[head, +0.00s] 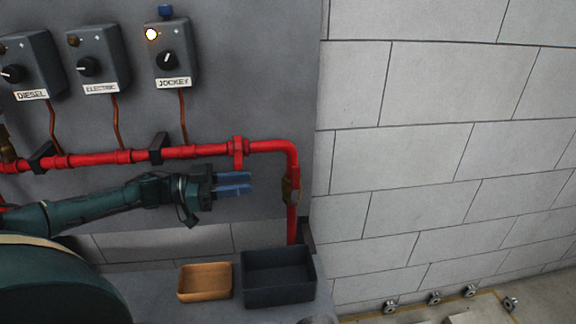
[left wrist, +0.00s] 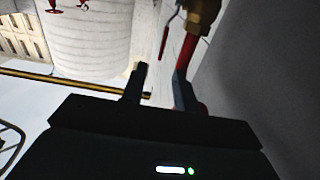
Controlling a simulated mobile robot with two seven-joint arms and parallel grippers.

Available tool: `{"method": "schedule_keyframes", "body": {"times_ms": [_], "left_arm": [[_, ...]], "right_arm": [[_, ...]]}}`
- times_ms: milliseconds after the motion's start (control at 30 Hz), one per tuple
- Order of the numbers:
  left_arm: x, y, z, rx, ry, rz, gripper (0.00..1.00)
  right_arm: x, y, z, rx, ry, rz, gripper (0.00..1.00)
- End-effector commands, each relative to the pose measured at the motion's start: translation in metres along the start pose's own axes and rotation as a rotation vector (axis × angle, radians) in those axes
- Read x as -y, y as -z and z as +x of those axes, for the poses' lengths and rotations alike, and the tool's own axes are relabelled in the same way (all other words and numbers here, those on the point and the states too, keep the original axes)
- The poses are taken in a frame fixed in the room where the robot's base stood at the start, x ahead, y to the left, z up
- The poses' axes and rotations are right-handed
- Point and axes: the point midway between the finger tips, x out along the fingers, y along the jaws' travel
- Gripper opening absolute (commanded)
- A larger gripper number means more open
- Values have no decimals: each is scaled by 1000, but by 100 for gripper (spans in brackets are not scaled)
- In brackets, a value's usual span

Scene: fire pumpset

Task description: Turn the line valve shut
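A brass valve body (head: 290,190) sits on the vertical red pipe at the right end of the red pipe run. In the left wrist view a brass fitting (left wrist: 204,14) shows at the top, with a slim red lever (left wrist: 168,36) hanging to its left, apart from the fingers. I cannot make out this lever clearly in the head view. My left gripper (head: 234,183) is left of the brass valve with a gap between, pointing right. Its two blue fingers stand apart with nothing between them, also in the left wrist view (left wrist: 160,90). My right gripper is not in view.
A horizontal red pipe (head: 195,151) runs just above my left arm. The jockey control box (head: 175,55) hangs above. An orange tray (head: 204,284) and a dark bin (head: 278,278) stand below. A block wall (head: 440,150) fills the right side.

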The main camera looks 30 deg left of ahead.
Motion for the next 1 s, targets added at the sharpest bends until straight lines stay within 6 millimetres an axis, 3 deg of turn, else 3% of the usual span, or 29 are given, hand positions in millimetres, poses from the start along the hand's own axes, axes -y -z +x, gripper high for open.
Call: {"method": "schedule_keyframes", "body": {"times_ms": [267,700,1000], "left_arm": [[0,2,6,8,-6,-3,30],[0,3,93,5,-6,-2,30],[0,0,126,11,-4,-1,30]], "right_arm": [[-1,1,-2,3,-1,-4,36],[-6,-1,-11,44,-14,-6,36],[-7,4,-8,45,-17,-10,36]]}}
